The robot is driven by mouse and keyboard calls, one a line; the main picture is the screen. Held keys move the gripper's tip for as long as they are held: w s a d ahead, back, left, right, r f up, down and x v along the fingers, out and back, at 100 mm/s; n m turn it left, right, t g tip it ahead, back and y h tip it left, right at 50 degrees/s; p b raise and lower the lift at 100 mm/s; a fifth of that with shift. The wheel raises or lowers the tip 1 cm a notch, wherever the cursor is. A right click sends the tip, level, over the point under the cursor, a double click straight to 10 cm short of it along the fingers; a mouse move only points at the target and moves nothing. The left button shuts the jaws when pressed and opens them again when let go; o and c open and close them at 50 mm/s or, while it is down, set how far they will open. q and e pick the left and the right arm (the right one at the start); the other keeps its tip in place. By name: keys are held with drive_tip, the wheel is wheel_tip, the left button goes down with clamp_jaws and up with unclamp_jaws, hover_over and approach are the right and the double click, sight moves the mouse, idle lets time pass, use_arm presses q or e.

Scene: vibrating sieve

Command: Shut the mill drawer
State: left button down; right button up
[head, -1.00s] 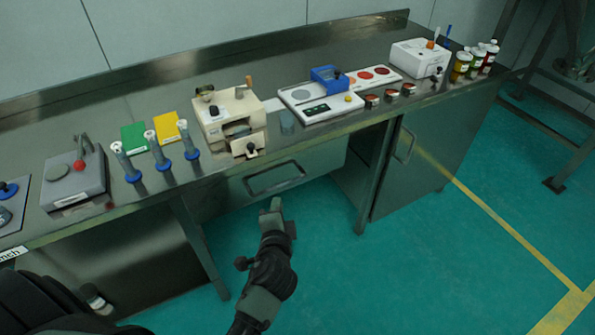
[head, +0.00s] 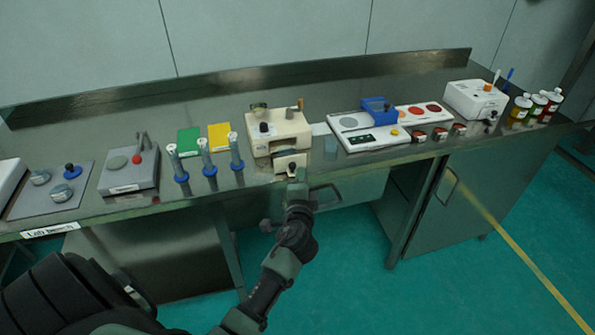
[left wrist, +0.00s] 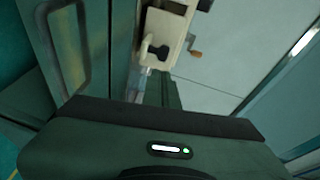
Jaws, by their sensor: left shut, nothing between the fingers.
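The cream mill (head: 278,128) stands on the bench near its front edge. My right gripper is out of view.
Left of the mill stand several blue-based tubes (head: 206,160), green and yellow pads (head: 219,136) and a grey device (head: 130,170). To the right are a white tray (head: 365,140) and small tins (head: 438,134).

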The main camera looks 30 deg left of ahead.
sight(287, 157)
use_arm(q)
drive_tip(key=shift+w+a+f, duration=0.1)
drive_tip(key=shift+w+a, duration=0.05)
drive_tip(key=shift+a, duration=0.6)
drive_tip(key=shift+w+a, duration=0.1)
drive_tip(key=w+a, duration=0.2)
drive_tip(key=a, duration=0.1)
drive_tip(key=w+a+b, duration=0.1)
drive_tip(key=w+a, duration=0.2)
drive_tip(key=shift+w+a+f, duration=0.1)
drive_tip(key=shift+w+a, duration=0.1)
drive_tip(key=shift+w, duration=0.1)
drive_tip(key=shift+w+a, duration=0.1)
drive_tip(key=shift+a, duration=0.15)
drive_tip(key=shift+r, duration=0.35)
